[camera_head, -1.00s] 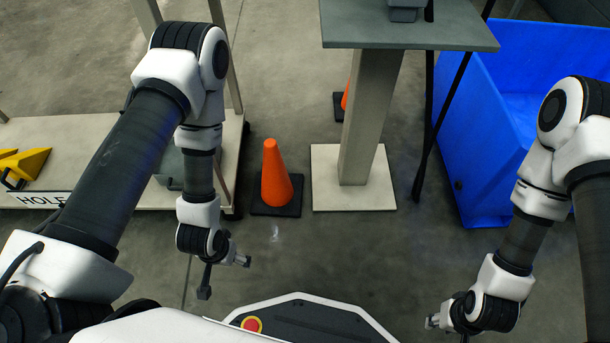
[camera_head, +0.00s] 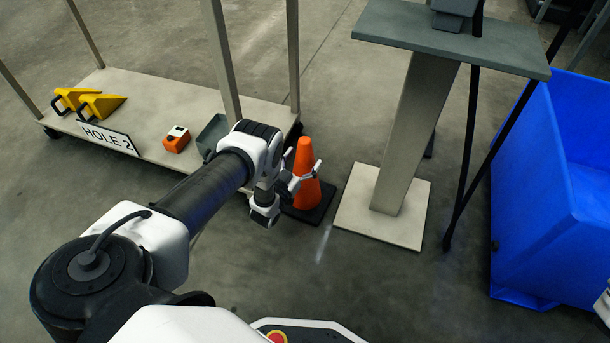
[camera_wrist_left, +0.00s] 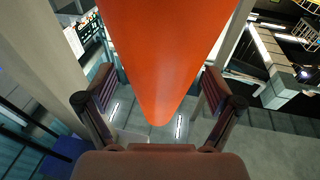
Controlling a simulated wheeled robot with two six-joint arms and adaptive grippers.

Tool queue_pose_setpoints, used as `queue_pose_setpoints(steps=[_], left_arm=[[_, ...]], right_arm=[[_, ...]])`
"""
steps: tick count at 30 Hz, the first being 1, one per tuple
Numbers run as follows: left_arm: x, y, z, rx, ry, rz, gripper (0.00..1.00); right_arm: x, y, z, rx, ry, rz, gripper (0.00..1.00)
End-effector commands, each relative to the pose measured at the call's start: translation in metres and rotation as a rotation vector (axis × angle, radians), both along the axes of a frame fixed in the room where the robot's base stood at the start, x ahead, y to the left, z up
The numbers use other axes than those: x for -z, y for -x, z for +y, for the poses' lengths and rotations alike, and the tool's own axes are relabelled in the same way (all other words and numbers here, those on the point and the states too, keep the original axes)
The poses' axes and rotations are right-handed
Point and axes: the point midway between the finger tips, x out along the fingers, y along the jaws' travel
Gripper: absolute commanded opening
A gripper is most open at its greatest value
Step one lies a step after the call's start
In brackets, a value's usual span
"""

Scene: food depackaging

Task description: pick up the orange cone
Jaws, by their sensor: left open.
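The orange cone (camera_head: 304,158) stands upright on a dark square base (camera_head: 316,212) on the floor, between the low trolley and the grey pedestal. My left gripper (camera_head: 303,180) is open at the cone, with its fingers across the cone's middle in the head view. In the left wrist view the cone (camera_wrist_left: 160,50) fills the space between the two spread fingers, its narrow end towards the palm. A gap shows beside each finger there, and no firm contact is visible.
The low trolley (camera_head: 165,88) on the left carries yellow wedges (camera_head: 100,104), an orange box (camera_head: 176,139) and a HOLE 2 sign (camera_head: 106,136). Its post rises near my wrist. The pedestal's pale foot (camera_head: 385,228) is close right of the cone. A blue bin (camera_head: 535,190) stands farther right.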

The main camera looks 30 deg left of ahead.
Motion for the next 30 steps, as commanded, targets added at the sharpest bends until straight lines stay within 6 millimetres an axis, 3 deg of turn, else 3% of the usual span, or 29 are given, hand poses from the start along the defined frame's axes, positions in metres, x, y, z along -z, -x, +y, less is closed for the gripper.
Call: queue_pose_setpoints(steps=[7, 8, 15, 16, 24, 30], left_arm=[[-0.002, -0.007, 0.0, 0.0, 0.001, 0.002, 0.92], [-0.002, -0.007, 0.0, 0.0, 0.001, 0.002, 0.88], [-0.002, -0.007, 0.0, -0.001, 0.001, 0.002, 0.03], [-0.002, -0.007, 0.0, -0.001, 0.001, 0.002, 0.0], [-0.008, -0.007, 0.0, -0.001, 0.001, 0.0, 0.0], [-0.05, -0.008, 0.001, -0.002, 0.001, -0.001, 0.0]], right_arm=[[0.002, -0.001, 0.0, 0.001, 0.0, -0.002, 0.37], [0.002, -0.001, 0.0, 0.001, 0.0, -0.002, 0.37], [0.002, -0.001, 0.0, 0.001, 0.0, -0.002, 0.37], [0.002, -0.001, 0.0, 0.001, 0.0, -0.002, 0.37], [-0.002, 0.0, 0.0, 0.001, 0.0, -0.001, 0.37], [-0.03, 0.0, 0.0, 0.0, 0.0, 0.0, 0.37]])
